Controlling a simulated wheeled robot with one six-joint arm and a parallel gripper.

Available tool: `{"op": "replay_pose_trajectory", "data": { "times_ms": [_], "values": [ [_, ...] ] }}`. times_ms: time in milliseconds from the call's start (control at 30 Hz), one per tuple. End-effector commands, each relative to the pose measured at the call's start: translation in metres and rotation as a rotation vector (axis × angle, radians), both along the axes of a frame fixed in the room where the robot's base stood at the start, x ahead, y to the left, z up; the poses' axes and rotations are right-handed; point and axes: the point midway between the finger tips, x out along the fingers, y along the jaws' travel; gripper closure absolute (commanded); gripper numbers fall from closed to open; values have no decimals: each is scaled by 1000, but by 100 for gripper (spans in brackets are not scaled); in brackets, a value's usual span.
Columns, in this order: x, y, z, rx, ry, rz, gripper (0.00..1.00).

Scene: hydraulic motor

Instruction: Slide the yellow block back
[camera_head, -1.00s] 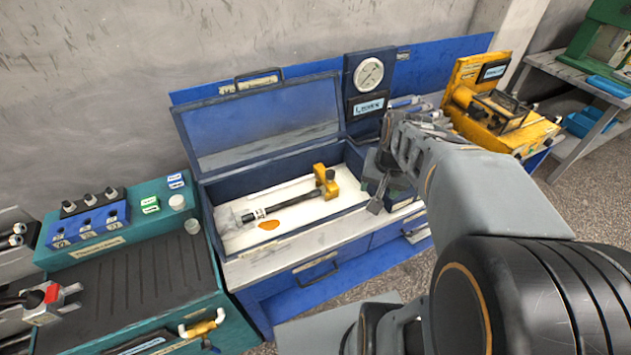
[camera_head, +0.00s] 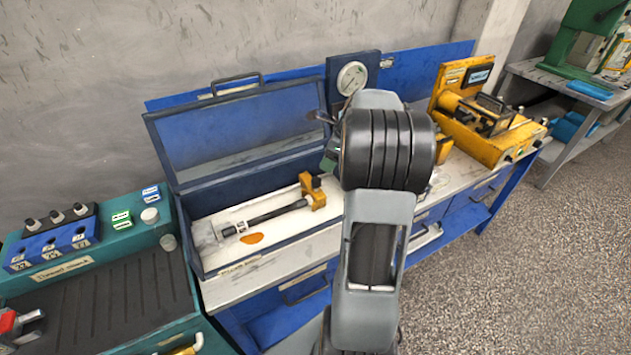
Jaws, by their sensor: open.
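A yellow block (camera_head: 313,191) stands at the right end of a dark rod (camera_head: 276,215) inside the open blue box. A second yellow piece (camera_head: 444,149) shows on the bench just right of my arm, partly hidden by it. I cannot tell which of the two the task means. My gripper (camera_head: 321,117) shows only in part, at the left of my raised arm and in front of the box's right end. My arm hides the rest of it. It is open and apart from both yellow pieces.
The blue box (camera_head: 262,260) has its lid (camera_head: 235,130) raised. A pressure gauge (camera_head: 352,78) stands behind my arm. A yellow machine (camera_head: 490,130) is at the bench's right end. A teal station (camera_head: 100,285) is at left. Floor (camera_head: 510,270) at right is clear.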

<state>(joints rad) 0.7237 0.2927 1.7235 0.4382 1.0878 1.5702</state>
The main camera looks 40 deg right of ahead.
Motion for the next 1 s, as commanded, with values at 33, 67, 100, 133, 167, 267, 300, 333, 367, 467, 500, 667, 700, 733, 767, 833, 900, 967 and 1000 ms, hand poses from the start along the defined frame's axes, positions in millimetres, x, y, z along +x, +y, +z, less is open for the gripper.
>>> {"op": "replay_pose_trajectory", "data": {
  "times_ms": [33, 67, 100, 133, 167, 267, 300, 333, 367, 467, 500, 667, 700, 733, 767, 833, 900, 967, 1000],
  "values": [
    [3, 3, -10, 3, 3, 3, 40],
    [5, 4, -15, 2, 3, 3, 40],
    [7, 6, -23, 3, 4, 4, 40],
    [9, 8, -29, 3, 2, 2, 40],
    [10, 9, -34, 3, 3, 3, 40],
    [16, 13, -52, 1, 2, 2, 40],
    [18, 15, -59, 1, 4, 2, 40],
    [20, 16, -63, 1, 2, 2, 40],
    [21, 17, -67, 2, 1, 2, 40],
    [25, 20, -81, 1, 2, 2, 40],
    [27, 21, -85, 0, 1, 2, 40],
    [32, 23, -98, -1, -1, 0, 40],
    [32, 24, -100, -1, -1, 0, 40],
    [33, 24, -101, -1, -1, 0, 40],
    [33, 24, -102, -1, -1, 0, 40],
    [33, 25, -104, -1, -1, 0, 40],
    [33, 25, -104, -1, -1, 0, 40],
    [33, 25, -104, -1, -1, 0, 40],
    [33, 25, -104, -1, -1, 0, 40]
  ]
}}
